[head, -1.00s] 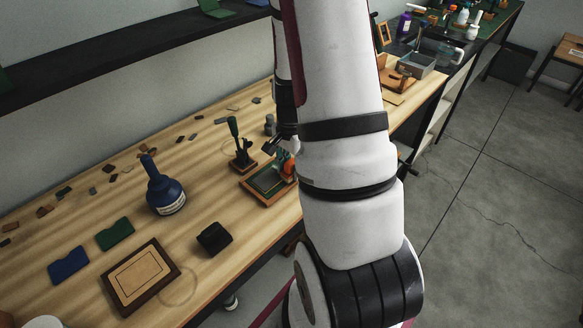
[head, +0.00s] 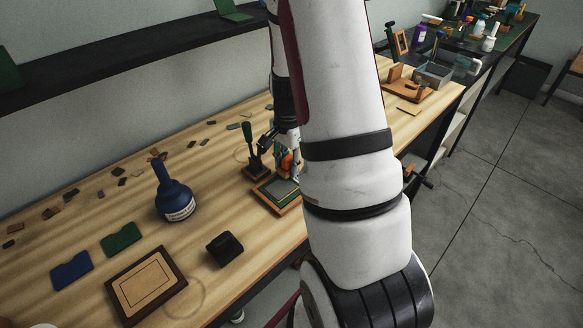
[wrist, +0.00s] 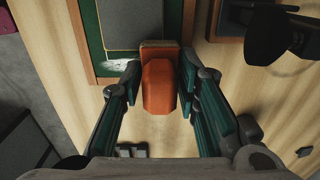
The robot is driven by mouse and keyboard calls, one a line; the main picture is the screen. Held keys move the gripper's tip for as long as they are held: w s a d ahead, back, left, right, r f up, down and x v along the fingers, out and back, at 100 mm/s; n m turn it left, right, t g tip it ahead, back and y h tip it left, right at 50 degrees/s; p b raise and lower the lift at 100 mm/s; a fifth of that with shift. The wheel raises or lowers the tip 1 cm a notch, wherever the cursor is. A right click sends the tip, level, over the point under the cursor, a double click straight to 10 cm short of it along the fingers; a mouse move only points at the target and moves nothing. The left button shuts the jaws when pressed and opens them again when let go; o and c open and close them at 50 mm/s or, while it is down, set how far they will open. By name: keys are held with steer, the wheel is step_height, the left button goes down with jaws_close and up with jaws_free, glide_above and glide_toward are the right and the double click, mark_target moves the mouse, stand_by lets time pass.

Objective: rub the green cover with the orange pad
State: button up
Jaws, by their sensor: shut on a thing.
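My gripper (wrist: 160,72) is shut on the orange pad (wrist: 159,90), a block with a dark front end. In the head view the orange pad (head: 287,162) shows beside the wooden-framed tray, partly behind my arm. In the wrist view the tray's wooden frame (wrist: 197,30) surrounds a green surface (wrist: 91,42) with a grey-green flat piece (wrist: 133,22) on it. The pad's front end is at that piece's near edge; I cannot tell if they touch. A whitish patch (wrist: 122,75) lies left of the pad. Another flat green cover (head: 121,239) lies on the bench.
A dark stand with an upright green handle (head: 247,140) is close left of my gripper. Small scraps litter the bench's back.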

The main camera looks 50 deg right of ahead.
steer(key=shift+w+f, duration=0.1)
steer(key=shift+w, duration=0.8)
steer(key=shift+s+a+r+p, duration=0.1)
steer(key=shift+s+p, duration=0.15)
steer(key=shift+s, duration=0.5)
steer(key=shift+s+d+r+p, duration=0.1)
steer(key=shift+s+p, duration=0.15)
steer(key=shift+s, duration=0.45)
steer(key=shift+s+a+r+p, duration=0.1)
steer(key=shift+s+p, duration=0.15)
steer(key=shift+s, duration=0.5)
steer(key=shift+s+a+f+p, duration=0.15)
steer(key=shift+s+p, duration=0.6)
steer(key=shift+s, duration=1.5)
steer(key=shift+r+p, duration=1.5)
steer(key=shift+r, duration=1.45)
steer(key=shift+w, duration=0.1)
